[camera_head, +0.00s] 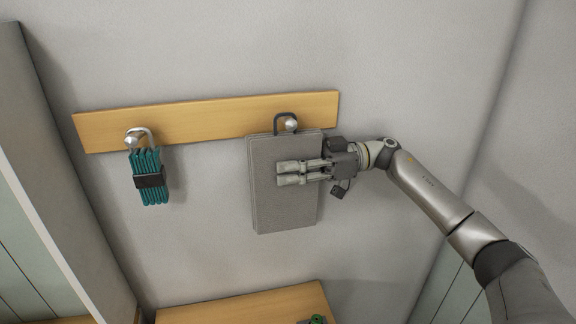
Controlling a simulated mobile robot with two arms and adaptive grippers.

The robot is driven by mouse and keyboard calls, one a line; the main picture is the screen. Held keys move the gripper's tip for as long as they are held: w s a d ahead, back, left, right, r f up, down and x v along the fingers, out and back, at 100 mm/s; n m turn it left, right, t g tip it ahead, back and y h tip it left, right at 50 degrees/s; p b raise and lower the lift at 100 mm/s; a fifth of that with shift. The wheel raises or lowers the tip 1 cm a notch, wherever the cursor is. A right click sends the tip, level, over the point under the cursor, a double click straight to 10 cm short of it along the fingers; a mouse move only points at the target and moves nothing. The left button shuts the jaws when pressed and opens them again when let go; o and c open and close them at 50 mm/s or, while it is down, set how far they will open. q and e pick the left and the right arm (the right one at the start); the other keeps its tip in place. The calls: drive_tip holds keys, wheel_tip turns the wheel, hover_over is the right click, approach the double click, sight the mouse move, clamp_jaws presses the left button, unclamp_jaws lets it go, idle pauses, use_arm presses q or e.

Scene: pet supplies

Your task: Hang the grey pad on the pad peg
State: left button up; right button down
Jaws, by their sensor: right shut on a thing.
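The grey pad (270,205) is a flat rectangle held nearly upright against the wall in the head view. A dark loop (279,117) stands at its top edge. The round end of the pad peg (291,124) shows inside or in front of the loop; I cannot tell whether the loop rests on it. My right gripper (282,174) reaches in from the right, with its fingers across the pad's face, and is shut on the pad. Part of the pad's right side is hidden behind the gripper. My left gripper is not in view.
A wooden rail (210,118) on the grey wall carries the pegs. A teal bundle with a dark band (147,188) hangs from the left peg (133,139). A wooden surface (235,305) lies below with a small green and dark item (317,320). A cabinet side (50,180) stands left.

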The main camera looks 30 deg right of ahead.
drive_tip(key=c, duration=1)
unclamp_jaws()
drive_tip(key=shift+c, duration=0.2)
drive_tip(key=shift+d, duration=0.1)
drive_tip(key=v, duration=1.2)
drive_tip(key=shift+s, duration=0.1)
